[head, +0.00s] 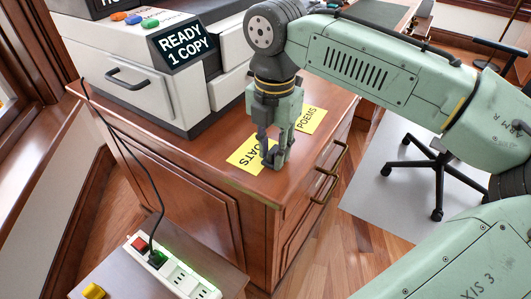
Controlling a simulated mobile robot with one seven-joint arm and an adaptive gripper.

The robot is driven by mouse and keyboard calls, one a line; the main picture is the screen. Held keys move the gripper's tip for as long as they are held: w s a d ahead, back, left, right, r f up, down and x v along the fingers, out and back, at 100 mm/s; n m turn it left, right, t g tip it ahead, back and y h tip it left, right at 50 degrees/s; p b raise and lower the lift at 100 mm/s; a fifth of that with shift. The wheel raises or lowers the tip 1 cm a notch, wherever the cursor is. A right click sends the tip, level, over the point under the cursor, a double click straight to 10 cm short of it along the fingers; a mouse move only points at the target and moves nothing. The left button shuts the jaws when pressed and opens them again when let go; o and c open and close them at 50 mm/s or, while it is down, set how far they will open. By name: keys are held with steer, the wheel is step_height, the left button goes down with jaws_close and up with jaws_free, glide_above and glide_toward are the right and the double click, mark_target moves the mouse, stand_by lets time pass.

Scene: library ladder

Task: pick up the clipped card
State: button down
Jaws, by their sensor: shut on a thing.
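A yellow card (243,155), with lettering that shows as "OATS", is at the front corner of the wooden cabinet top. A second yellow card, marked "POEMS" (311,119), lies behind it to the right. My gripper (272,159) points down at the right edge of the "OATS" card. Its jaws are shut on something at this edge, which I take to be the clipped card. The fingers cover the gripped part, and I cannot make out a clip. The card appears at the level of the cabinet top; any small gap is not visible.
A copier (135,75) reading "READY 1 COPY" stands behind on the cabinet (180,195). A power strip (170,268) with a black cord and a yellow object (93,291) are at lower left. An office chair (435,160) is on the right.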

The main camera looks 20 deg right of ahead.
mark_target(272, 148)
steer(key=shift+r, duration=0.1)
steer(key=shift+r, duration=0.55)
step_height(272, 148, up, 2)
steer(key=shift+r, duration=0.25)
steer(key=s+d+r, duration=0.1)
steer(key=s+d, duration=0.3)
steer(key=s, duration=1.1)
steer(key=shift+s+d, duration=0.2)
steer(key=shift+s+d+r, duration=0.1)
